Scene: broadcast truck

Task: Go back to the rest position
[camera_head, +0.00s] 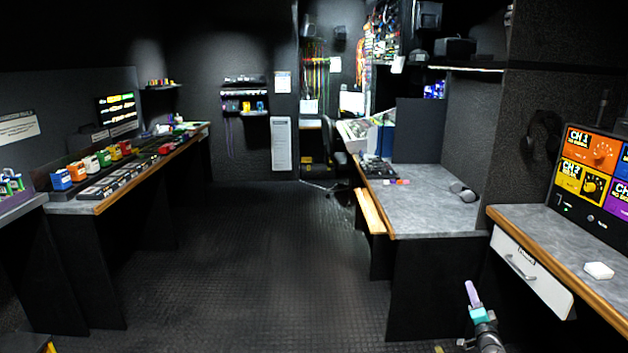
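My gripper (474,300) shows at the bottom right, in front of the drawer desk and above the dark floor. Its end shows as a narrow lilac part above a teal part, with my grey arm below. The fingers are seen nearly edge on, so I cannot tell whether they are open or shut, or whether the lilac part is a held thing. It appears apart from the desks.
The right desk (555,241) has a partly open white drawer (527,272), a white block (599,270) and a coloured channel panel (590,172). A grey counter (425,212) stands behind. A long left desk (75,207) holds several coloured blocks. The middle floor (240,250) is clear.

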